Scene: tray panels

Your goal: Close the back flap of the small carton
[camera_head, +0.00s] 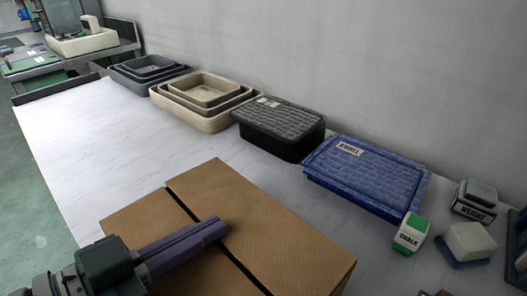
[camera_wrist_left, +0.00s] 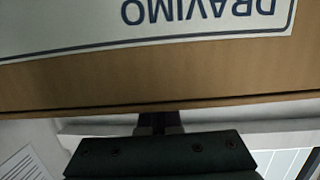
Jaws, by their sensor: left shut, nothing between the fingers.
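The brown carton shows at the bottom middle of the head view, with a broad flap panel (camera_head: 265,215) on the right and a narrower panel (camera_head: 137,218) on the left. A dark straight gap runs between the two panels. Both look roughly flat; I cannot tell which is the back flap. My left gripper (camera_head: 218,228) is shut and empty, its long purple-grey fingers lying across the gap over the panels; contact is unclear. In the left wrist view, a brown cardboard face (camera_wrist_left: 150,85) with an upside-down printed label fills the top, and the gripper (camera_wrist_left: 158,122) reaches toward it. My right gripper is out of view.
Behind the carton stand dark nested trays (camera_head: 150,72), beige nested trays (camera_head: 205,100), a black lidded box (camera_head: 280,128) and a blue lidded box (camera_head: 367,175). A chalk box (camera_head: 410,233), a weight (camera_head: 475,200) and an eraser-like block (camera_head: 467,243) are at right. The table's left is clear.

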